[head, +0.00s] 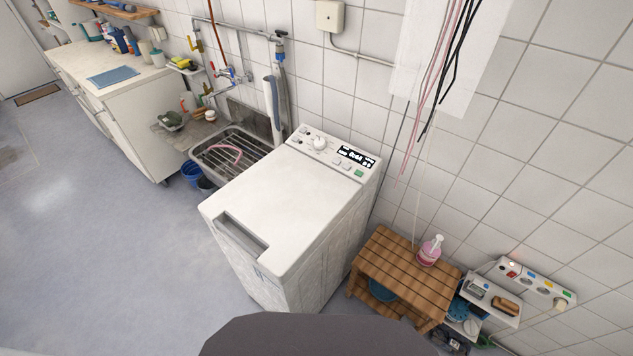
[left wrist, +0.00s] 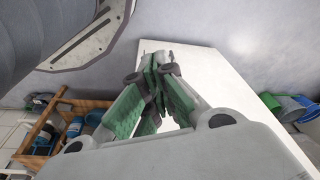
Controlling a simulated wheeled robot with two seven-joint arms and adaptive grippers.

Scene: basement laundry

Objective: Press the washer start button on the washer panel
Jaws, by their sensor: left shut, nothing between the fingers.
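The white top-loading washer (head: 275,205) stands against the tiled wall in the middle of the head view. Its panel (head: 329,153) runs along the back edge, with a round white knob (head: 319,144), a lit dark display (head: 356,156) and several small buttons. A green button (head: 359,173) is at the panel's right end, unobstructed; its label is too small to read. My left gripper (left wrist: 158,64) shows only in the left wrist view. It is shut and empty, in front of a white surface that looks like the washer. My right gripper is in neither view.
A sink (head: 240,155) stands left of the washer. Right of it is a slatted wooden stand (head: 405,275) with a pink soap bottle (head: 430,252). Another control strip (head: 535,283) with colored buttons is at lower right. Floor is clear at left.

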